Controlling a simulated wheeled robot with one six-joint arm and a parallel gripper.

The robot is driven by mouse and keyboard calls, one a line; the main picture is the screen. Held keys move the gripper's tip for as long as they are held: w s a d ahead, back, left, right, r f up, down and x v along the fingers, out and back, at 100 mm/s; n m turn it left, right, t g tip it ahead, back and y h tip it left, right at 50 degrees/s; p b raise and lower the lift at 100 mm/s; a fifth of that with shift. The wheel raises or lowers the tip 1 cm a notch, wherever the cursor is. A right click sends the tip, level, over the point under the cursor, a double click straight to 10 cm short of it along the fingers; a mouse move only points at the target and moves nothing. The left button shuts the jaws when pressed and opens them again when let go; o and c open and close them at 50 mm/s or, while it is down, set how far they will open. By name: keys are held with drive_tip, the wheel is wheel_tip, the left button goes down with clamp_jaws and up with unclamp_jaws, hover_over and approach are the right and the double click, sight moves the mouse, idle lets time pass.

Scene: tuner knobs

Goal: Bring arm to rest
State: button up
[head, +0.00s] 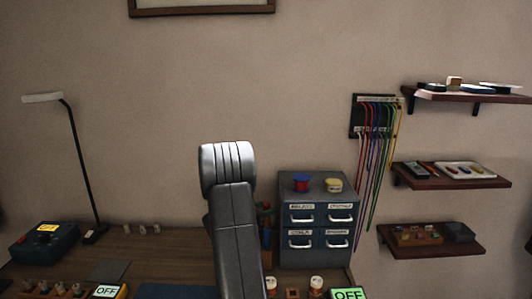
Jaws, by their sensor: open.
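My arm rises in the middle of the head view, in front of the wooden bench (165,243). A grey upper link ends in a rounded joint at about the height of the cabinet top. My gripper is not visible in this view. At the bottom edge, a yellow-edged device (106,291) shows "OFF" on a pale display, with several knobs beside it. Another "OFF" display, a green one (347,294), is at the bottom right of the arm. Both are cut off by the frame.
A drawer cabinet (318,226) with spools on top stands just right of my arm. A black lamp (80,160) and a teal box (44,248) are at left. Colored cables (378,165) hang near three wall shelves (452,184). The space above the bench's left part is clear.

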wheel_tip(320, 180, up, 8)
drive_tip(key=p, duration=0.6)
drive_tip(key=shift+d+r+p, duration=0.1)
drive_tip(key=shift+r+p, duration=0.15)
drive_tip(key=shift+p, duration=0.1)
drive_tip(key=shift+w+r+p, duration=0.1)
drive_tip(key=shift+r+p, duration=0.55)
drive_tip(key=shift+p, duration=0.5)
drive_tip(key=shift+r, duration=0.7)
